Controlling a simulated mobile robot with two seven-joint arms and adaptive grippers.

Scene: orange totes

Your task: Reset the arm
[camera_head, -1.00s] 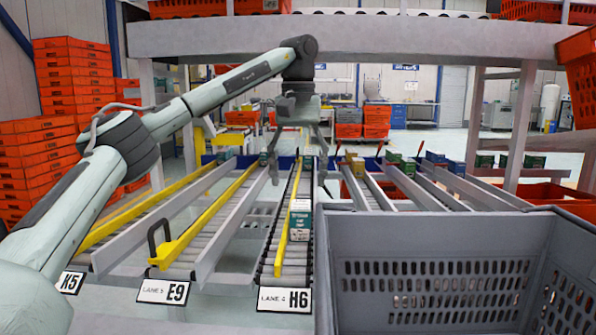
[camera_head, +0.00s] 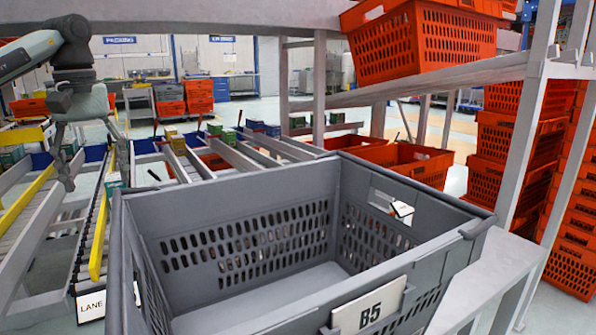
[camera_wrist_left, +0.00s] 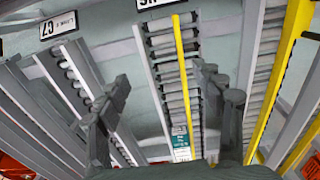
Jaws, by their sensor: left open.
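My left gripper (camera_head: 94,165) hangs at the left of the head view, fingers pointing down and spread apart, with nothing between them. Its arm comes in from the upper left. In the left wrist view the open fingers (camera_wrist_left: 165,88) stand on both sides of a roller lane (camera_wrist_left: 172,75). My right gripper is not in view.
An empty grey tote (camera_head: 240,190) labelled B5 fills the front middle, right of my left gripper. Several roller lanes with yellow rails (camera_head: 97,240) lie at the left. Orange totes (camera_head: 405,45) stand on shelves and in stacks at the right. A grey beam crosses the top.

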